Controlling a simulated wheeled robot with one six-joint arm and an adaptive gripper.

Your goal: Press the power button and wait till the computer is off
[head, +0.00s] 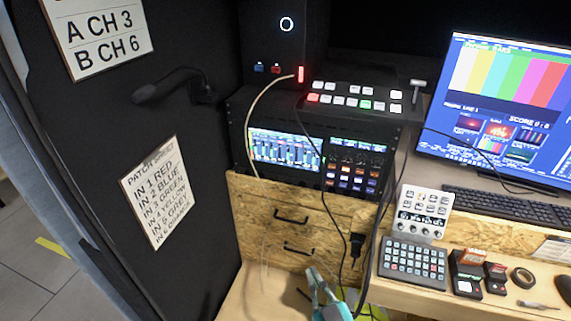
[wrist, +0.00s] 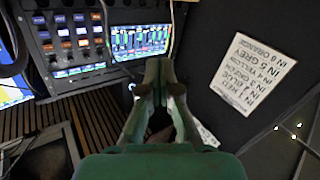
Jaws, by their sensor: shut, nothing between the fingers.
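The computer appears to be the black box (head: 262,42) at the top of the head view, on top of the rack. A white lit ring (head: 286,24) on its front looks like the power button. The monitor (head: 497,105) at the right is lit, with colour bars and small pictures. My gripper (head: 314,275) is low in the head view, well below the ring, in front of the wooden drawers. Its fingers are shut and empty. In the wrist view my gripper (wrist: 160,65) points toward the rack's lit screen (wrist: 137,40); the ring does not show there.
A switcher panel (head: 355,98) sits on the rack (head: 240,104) below the computer. A red-tipped cable (head: 300,75) hangs down the front. A gooseneck microphone (head: 165,85) juts from the black left wall. Keyboards and small items crowd the desk (head: 400,292) at right.

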